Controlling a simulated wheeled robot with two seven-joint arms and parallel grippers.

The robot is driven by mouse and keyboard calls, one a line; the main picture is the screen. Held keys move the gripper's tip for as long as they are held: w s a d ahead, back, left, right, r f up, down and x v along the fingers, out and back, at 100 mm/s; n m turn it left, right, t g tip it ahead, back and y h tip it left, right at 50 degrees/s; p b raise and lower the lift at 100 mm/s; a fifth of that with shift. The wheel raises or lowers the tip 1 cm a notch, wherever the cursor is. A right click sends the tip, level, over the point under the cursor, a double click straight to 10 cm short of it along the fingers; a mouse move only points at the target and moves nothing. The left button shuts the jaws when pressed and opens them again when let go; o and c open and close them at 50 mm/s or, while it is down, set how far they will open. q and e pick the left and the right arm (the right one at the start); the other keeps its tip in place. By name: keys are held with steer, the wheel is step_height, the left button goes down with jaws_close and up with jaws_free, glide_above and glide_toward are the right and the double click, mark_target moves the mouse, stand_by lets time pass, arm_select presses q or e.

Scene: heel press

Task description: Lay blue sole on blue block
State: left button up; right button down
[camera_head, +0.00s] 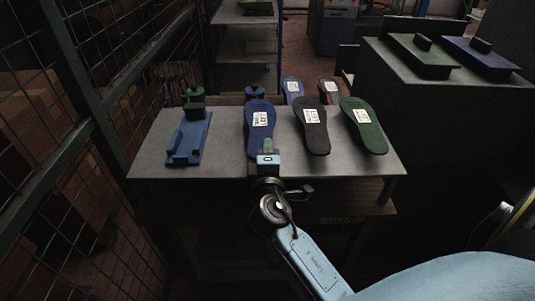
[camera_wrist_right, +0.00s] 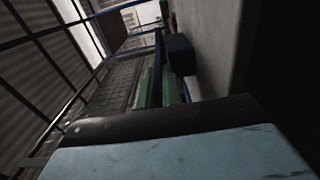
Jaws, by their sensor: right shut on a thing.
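The blue sole (camera_head: 260,124) has a white label and lies lengthwise at the middle of the grey table, its near end at my right gripper. My right gripper (camera_head: 268,152) is shut on that near end; I cannot tell whether the sole is lifted off the table. A blue block (camera_head: 187,138) with a stepped shape and a dark piece at its far end stands on the table's left. Another, darker blue block (camera_head: 484,57) with a black piece on top sits on the right cabinet. My left gripper is out of view.
A green block (camera_head: 424,55) is on the cabinet (camera_head: 440,80). A wire mesh fence (camera_head: 100,100) stands to the left.

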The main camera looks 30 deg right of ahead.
steer(key=shift+f, duration=0.25)
steer(key=shift+f, duration=0.15)
steer(key=c, duration=1.6)
jaws_free()
steer(key=shift+o, duration=0.2)
